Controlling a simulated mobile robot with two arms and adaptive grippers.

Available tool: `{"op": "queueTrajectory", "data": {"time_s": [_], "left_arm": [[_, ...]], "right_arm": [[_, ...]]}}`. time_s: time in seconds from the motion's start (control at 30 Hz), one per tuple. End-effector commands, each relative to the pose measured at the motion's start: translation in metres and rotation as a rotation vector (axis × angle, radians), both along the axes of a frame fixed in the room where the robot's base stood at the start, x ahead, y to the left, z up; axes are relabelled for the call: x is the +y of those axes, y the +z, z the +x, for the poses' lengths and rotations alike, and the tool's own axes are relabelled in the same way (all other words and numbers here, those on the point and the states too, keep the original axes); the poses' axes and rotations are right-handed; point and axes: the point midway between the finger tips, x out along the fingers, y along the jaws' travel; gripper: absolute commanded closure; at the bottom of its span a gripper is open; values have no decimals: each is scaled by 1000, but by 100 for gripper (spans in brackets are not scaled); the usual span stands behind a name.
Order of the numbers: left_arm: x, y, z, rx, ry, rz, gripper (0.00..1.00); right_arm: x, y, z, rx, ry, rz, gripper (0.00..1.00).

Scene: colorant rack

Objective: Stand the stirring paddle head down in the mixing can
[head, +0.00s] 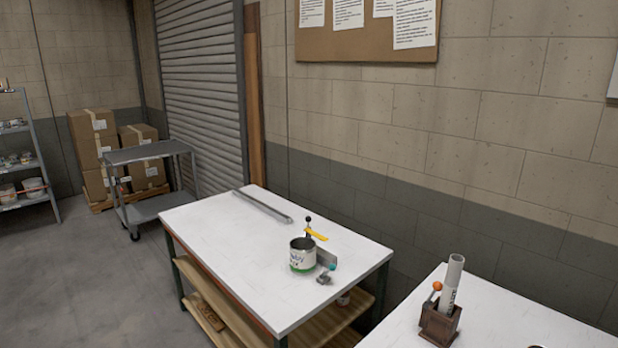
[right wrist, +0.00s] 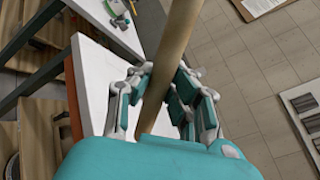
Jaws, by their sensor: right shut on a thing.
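The mixing can (head: 303,258), open-topped with a white and green label, stands upright on the white table in the head view; its inside looks dark. In the right wrist view my right gripper (right wrist: 160,92) is shut on a round wooden shaft, the handle of the stirring paddle (right wrist: 178,45). The shaft runs from the top edge down between the fingers. The paddle's head is out of view, so which end is down cannot be told. My left gripper is in no view, and the head view shows neither gripper.
The white table (head: 215,235) holds a long grey bar (head: 262,206), a yellow-and-black tool (head: 315,234) behind the can, and small grey parts (head: 325,276) beside it. A second table at right carries a brown holder (head: 440,322) with a tube. The front left of the white table is clear.

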Motion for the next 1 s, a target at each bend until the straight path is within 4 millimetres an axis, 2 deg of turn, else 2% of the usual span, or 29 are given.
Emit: {"op": "queueTrajectory", "data": {"time_s": [0.17, 0.27, 0.37, 0.5, 0.63, 1.0], "left_arm": [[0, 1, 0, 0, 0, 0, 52], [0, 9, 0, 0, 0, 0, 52], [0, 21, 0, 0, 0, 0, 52], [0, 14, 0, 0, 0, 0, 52], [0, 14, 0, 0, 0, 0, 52], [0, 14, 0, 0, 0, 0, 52]], "right_arm": [[0, 0, 0, 0, 0, -3, 100], [0, 3, 0, 1, 0, -77, 100], [0, 5, 0, 1, 0, -224, 100], [0, 0, 0, 1, -3, -527, 100], [0, 0, 0, 1, -1, -728, 100], [0, 0, 0, 0, -1, -821, 100]]}}
